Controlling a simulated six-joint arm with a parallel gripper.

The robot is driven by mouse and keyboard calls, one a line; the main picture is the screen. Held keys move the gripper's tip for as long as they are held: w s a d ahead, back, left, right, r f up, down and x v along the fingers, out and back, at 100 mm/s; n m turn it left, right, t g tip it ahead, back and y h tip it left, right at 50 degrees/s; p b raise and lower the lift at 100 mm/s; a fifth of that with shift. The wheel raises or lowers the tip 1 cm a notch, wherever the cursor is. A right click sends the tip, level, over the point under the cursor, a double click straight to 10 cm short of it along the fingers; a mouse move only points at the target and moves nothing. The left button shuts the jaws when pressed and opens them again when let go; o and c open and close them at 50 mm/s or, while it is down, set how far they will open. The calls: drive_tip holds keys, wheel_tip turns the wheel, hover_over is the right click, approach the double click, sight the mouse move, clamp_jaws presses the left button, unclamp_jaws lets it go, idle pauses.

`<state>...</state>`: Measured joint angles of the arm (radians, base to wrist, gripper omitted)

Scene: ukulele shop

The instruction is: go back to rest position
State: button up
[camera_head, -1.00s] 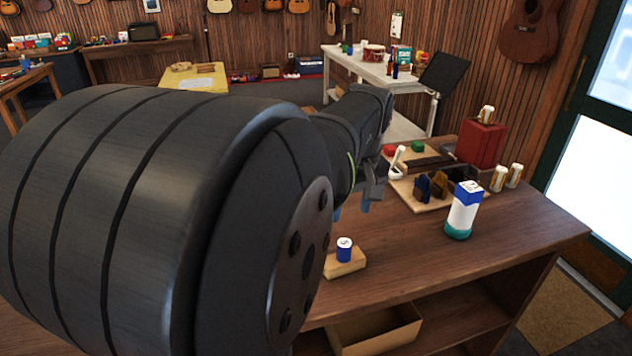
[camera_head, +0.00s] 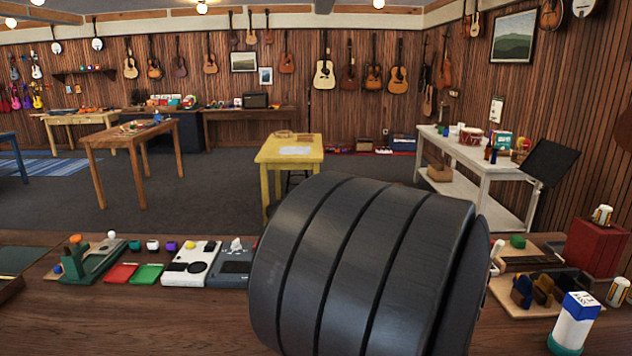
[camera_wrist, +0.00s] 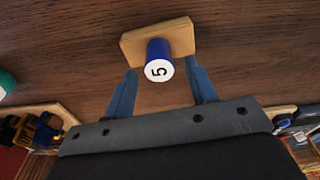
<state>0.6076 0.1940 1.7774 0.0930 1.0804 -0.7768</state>
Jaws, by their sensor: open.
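My gripper (camera_wrist: 164,97) shows in the wrist view with its two blue fingers apart and nothing between the tips. Beyond the fingertips, a blue cylinder (camera_wrist: 158,52) with a white top marked "5" stands on a small wooden block (camera_wrist: 181,35) on the brown workbench (camera_wrist: 70,55). I cannot tell the exact gap between the fingers and the cylinder. In the head view my dark arm link covers the middle of the bench, and the gripper, the cylinder and the block are hidden behind it.
A blue, white and teal bottle (camera_head: 574,322) stands at the bench's right, near a wooden tray (camera_head: 513,303) and a red box (camera_head: 596,246). Red and green pads (camera_head: 146,274) and white and grey devices (camera_head: 190,264) line the back left. The bench's front left is clear.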

drive_tip(key=shift+r, duration=0.6)
